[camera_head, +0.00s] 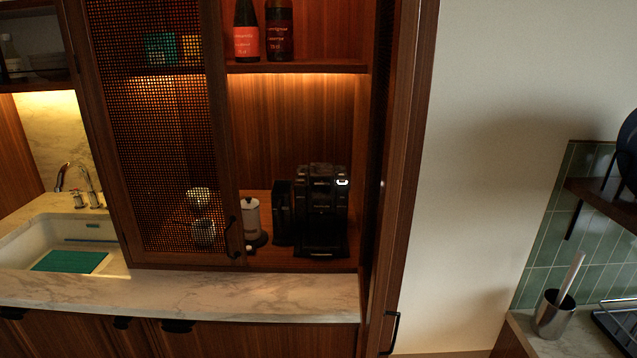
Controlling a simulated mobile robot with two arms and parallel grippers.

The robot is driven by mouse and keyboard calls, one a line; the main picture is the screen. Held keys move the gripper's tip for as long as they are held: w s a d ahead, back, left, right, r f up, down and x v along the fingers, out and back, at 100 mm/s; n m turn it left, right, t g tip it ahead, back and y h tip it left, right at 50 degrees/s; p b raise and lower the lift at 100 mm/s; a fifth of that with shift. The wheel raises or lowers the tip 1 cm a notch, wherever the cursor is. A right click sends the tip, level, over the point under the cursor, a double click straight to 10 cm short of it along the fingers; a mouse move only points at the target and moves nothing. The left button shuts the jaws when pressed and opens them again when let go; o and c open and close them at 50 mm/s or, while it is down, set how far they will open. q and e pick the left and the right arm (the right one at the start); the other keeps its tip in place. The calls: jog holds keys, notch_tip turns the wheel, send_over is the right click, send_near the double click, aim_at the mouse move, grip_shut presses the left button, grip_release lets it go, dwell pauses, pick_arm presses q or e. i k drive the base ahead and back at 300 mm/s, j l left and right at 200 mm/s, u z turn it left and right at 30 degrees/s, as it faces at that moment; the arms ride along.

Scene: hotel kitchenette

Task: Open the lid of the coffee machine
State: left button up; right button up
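The black coffee machine (321,212) stands upright in the lit wooden cabinet niche, right of centre in the head view. Its top (323,171) is dark, with a small lit white spot at the upper right. Whether its lid is open or shut is too dark to tell. Neither of my grippers shows in this view.
A perforated cabinet door (160,130) covers the niche's left part. A white canister (250,218) stands left of the machine. Two bottles (263,30) stand on the shelf above. The marble counter (230,298) in front is clear. A sink (70,245) is at left.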

aim_at(320, 173)
jog(key=i+j, duration=0.95)
jog(key=j, duration=0.15)
jog(key=z, duration=0.05)
